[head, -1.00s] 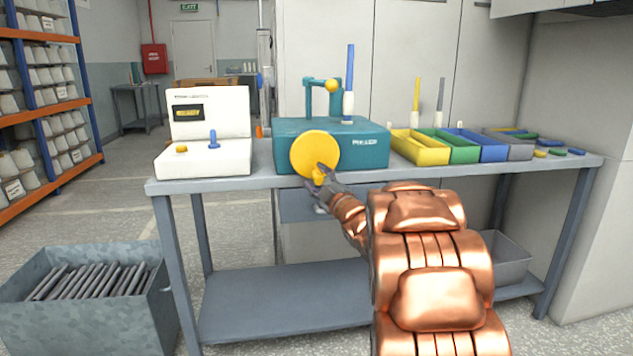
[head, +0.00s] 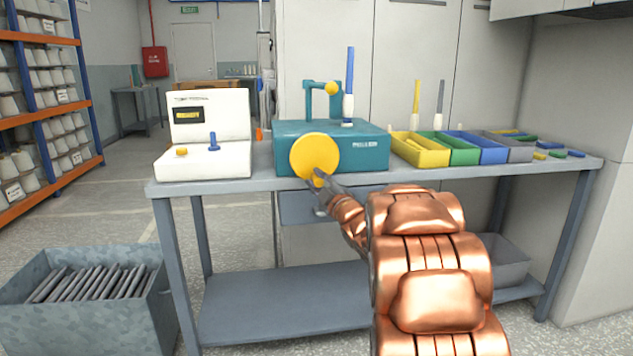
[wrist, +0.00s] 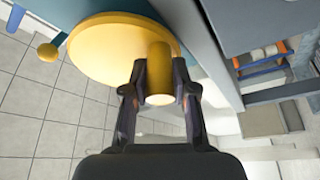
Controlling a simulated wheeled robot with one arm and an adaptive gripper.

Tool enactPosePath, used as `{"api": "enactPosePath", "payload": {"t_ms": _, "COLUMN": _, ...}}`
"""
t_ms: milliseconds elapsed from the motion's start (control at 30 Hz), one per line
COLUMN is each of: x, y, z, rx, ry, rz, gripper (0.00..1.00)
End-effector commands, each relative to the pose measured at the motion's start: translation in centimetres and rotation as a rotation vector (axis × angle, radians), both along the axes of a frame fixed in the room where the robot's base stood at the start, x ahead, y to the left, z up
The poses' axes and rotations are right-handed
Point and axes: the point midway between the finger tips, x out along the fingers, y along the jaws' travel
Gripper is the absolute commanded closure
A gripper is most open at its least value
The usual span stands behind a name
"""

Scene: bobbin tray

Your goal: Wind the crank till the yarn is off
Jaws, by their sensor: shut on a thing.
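The crank is a yellow disc (head: 312,152) on the front of a teal machine box (head: 366,152) on the bench. It also fills the upper middle of the wrist view (wrist: 110,48). My gripper (head: 319,181) is at its lower edge. In the wrist view, my gripper (wrist: 160,88) is shut on the crank's yellow handle (wrist: 160,68), one finger on each side. A tall blue spindle (head: 350,72) with a white lower part stands on top of the box. A teal arm with a yellow ball (head: 331,88) is beside it.
A white console (head: 205,160) with a small display stands left of the box. Yellow, green, blue and grey bins (head: 420,155) stand to the right. A grey metal crate (head: 150,305) is on the floor at left. Free bench top is narrow in front.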

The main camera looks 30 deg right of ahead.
Motion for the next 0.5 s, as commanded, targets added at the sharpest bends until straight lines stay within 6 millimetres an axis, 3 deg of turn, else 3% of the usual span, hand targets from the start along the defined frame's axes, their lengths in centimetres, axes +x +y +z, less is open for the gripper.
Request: {"api": "enactPosePath", "payload": {"t_ms": 500, "x": 0.42, "y": 1.01, "z": 0.02, "rx": 0.167, "ry": -0.066, "rz": 0.003, "gripper": 1.00}}
